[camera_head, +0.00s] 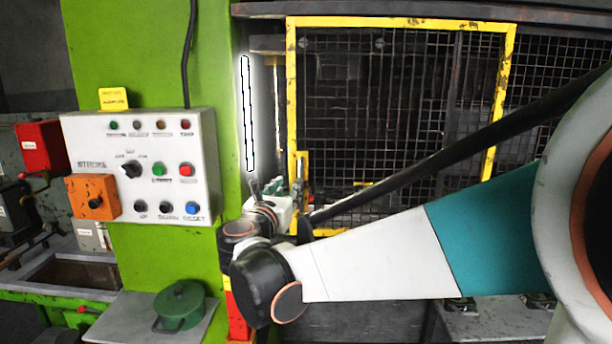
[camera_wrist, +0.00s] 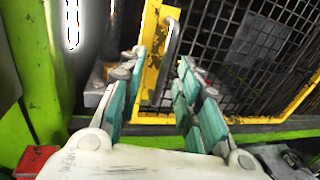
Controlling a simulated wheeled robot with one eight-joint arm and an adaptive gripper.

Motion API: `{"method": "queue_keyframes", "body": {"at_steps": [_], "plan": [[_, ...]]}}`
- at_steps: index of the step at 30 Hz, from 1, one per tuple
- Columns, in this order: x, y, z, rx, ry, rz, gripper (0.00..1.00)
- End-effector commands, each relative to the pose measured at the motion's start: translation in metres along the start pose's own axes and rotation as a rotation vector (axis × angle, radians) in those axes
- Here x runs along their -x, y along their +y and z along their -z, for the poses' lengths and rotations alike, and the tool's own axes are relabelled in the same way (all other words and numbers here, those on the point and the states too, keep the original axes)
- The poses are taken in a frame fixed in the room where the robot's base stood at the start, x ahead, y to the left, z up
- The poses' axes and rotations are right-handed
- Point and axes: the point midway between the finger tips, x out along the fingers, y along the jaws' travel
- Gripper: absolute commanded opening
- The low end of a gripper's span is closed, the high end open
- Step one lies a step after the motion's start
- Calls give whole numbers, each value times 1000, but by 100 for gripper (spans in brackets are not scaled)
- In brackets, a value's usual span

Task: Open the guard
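The guard (camera_head: 400,22) is a black mesh panel in a yellow frame on the press front, and it stands across the opening. In the wrist view its yellow frame edge (camera_wrist: 152,45) carries a grey bar handle (camera_wrist: 172,42). My gripper (camera_wrist: 161,62) is open, with teal finger pads on either side of the yellow edge and handle as seen from the wrist. The handle appears just beyond the fingertips; I cannot tell whether anything touches. In the head view my gripper (camera_head: 284,190) is by the guard's lower left side, partly hidden by my wrist.
A white control box (camera_head: 145,208) with buttons is on the green press column (camera_head: 215,60) at left. A lit vertical strip (camera_head: 248,112) is left of the guard. A green pot (camera_head: 180,305) stands on a grey shelf below. My arm crosses the guard's lower right.

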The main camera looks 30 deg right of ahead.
Motion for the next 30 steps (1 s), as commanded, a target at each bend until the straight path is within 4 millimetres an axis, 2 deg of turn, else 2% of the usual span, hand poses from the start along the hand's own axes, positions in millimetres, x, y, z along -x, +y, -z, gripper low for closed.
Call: {"method": "queue_keyframes", "body": {"at_steps": [30], "plan": [[66, -1, 0, 0, 0, -2, 31]]}}
